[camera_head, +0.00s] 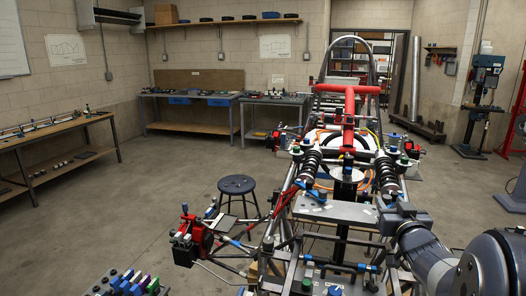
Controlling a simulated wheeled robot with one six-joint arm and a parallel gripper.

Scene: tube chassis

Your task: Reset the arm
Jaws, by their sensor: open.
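My arm comes in from the lower right corner as grey and blue-grey links and bends over the right side of the tube chassis (283,190).
A dark round stool (237,185) stands left of the chassis. A wooden workbench (60,135) is at the left, and more benches line the back wall. A drill press (484,95) stands at the right. Small coloured parts (128,283) lie at the bottom left. The left floor is open.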

